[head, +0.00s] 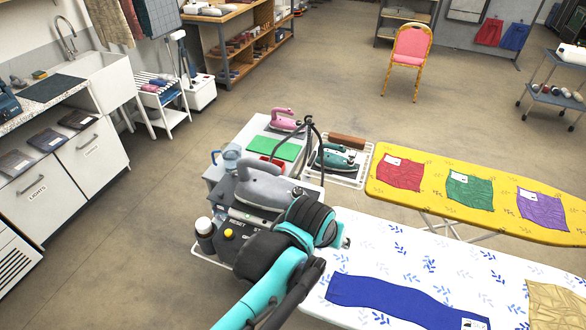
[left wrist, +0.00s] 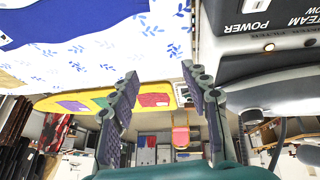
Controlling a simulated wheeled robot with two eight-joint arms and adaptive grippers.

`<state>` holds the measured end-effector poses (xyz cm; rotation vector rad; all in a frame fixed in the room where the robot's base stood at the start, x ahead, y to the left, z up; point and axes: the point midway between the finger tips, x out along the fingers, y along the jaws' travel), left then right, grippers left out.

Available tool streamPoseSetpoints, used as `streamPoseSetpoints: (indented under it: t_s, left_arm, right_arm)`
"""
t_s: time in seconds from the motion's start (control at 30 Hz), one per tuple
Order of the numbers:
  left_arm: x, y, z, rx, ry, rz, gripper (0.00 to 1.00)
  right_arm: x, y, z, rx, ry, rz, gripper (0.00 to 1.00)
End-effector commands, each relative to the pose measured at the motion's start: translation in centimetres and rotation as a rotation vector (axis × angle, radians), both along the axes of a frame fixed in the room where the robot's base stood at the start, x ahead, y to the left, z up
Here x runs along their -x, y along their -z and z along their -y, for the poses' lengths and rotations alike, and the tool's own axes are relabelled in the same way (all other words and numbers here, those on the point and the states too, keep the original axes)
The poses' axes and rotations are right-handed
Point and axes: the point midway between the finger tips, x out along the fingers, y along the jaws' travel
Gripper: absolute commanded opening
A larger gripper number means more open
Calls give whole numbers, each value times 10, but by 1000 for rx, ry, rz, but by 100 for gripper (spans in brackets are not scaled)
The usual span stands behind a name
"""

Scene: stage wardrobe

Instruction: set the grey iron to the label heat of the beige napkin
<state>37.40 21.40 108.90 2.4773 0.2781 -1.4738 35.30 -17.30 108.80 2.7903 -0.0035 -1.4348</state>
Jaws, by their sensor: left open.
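The beige napkin (head: 553,304) lies at the right end of the white leaf-patterned board, cut off by the picture edge. Its label is too small to read. My left gripper (left wrist: 162,88) is open and empty, beside the station's POWER and STEAM lettering in the left wrist view. In the head view my left wrist covers part of the station front, and the fingers are mostly hidden. The iron's heat setting cannot be read. My right gripper is not in view.
A blue cloth (head: 405,302) lies on the white board (head: 350,225). Red, green and purple cloths lie on the yellow board (head: 410,165) behind. A pink iron (head: 284,119) and a teal iron (head: 334,158) stand behind the grey iron. Open floor lies at left.

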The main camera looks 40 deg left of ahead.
Motion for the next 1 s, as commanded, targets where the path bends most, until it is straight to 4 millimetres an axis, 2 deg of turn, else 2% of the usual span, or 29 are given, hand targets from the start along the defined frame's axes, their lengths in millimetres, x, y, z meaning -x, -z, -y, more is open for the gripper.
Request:
streamPoseSetpoints:
  t_s: [0.03, 0.1, 0.23, 0.4, 0.53, 0.67, 1.0]
  left_arm:
    - [-12, -38, -16, 41, -111, -43, 47]
    - [-25, -62, -38, 104, -284, -109, 47]
    - [-44, -95, -80, 206, -606, -221, 47]
    - [-57, -115, -127, 293, -954, -335, 47]
    - [-61, -118, -149, 326, -1119, -383, 47]
    - [-62, -113, -157, 339, -1190, -405, 47]
    - [-62, -61, -158, 340, -1200, -407, 47]
  right_arm:
    - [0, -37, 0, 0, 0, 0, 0]
    - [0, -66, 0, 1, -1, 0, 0]
    - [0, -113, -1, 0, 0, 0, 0]
    - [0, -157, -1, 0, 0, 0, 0]
    - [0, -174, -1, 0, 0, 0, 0]
    - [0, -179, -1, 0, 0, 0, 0]
    - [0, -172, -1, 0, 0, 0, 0]
